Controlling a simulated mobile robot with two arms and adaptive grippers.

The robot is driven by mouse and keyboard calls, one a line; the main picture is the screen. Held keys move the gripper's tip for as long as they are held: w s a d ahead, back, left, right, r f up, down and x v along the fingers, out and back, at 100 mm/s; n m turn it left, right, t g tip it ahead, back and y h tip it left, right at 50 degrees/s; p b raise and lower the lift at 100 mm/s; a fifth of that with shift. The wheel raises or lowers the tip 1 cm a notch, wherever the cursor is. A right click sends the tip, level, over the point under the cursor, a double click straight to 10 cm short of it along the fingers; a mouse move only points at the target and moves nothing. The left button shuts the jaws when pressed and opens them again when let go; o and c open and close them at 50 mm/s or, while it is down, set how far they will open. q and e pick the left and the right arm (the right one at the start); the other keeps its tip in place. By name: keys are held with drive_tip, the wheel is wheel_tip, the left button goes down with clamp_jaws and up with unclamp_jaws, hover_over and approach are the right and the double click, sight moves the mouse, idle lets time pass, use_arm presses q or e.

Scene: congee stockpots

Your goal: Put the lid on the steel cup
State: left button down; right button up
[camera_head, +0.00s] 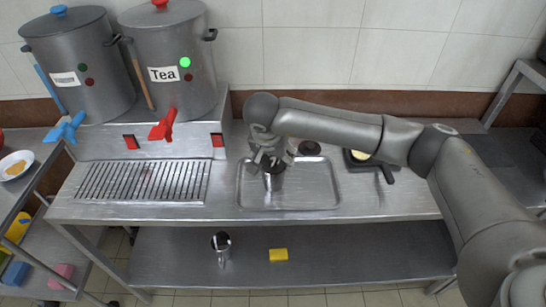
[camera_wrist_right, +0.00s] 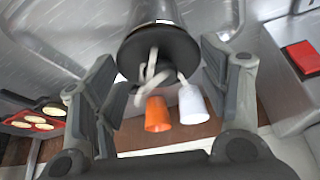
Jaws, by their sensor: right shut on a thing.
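In the head view my right gripper (camera_head: 268,160) reaches down over the metal tray, and its fingers partly hide a small steel cup (camera_head: 273,184). In the right wrist view a dark round lid (camera_wrist_right: 180,49) sits between the two fingertips of my right gripper (camera_wrist_right: 160,62), which is shut on it. The steel cup (camera_wrist_right: 152,10) shows right beyond the lid, in line with it. I cannot tell whether the lid touches the cup's rim. My left gripper is not in view.
A metal tray (camera_head: 310,205) lies under the gripper. A dark disc (camera_head: 310,148) and a black pan (camera_head: 386,172) are to the right. Two large pots (camera_head: 80,75) stand back left. Orange (camera_wrist_right: 157,114) and white (camera_wrist_right: 192,104) cup-like things show in the wrist view.

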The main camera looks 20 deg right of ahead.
drive_tip(key=shift+b, duration=0.35)
idle(0.9)
drive_tip(key=shift+f+b, duration=0.2)
drive_tip(key=shift+b, duration=0.55)
idle(0.9)
idle(0.4)
drive_tip(key=o, duration=0.8)
drive_tip(key=shift+c, duration=0.2)
drive_tip(key=shift+o, duration=0.8)
drive_tip(key=shift+r+p, duration=1.45)
drive_tip(key=shift+r, duration=2.1)
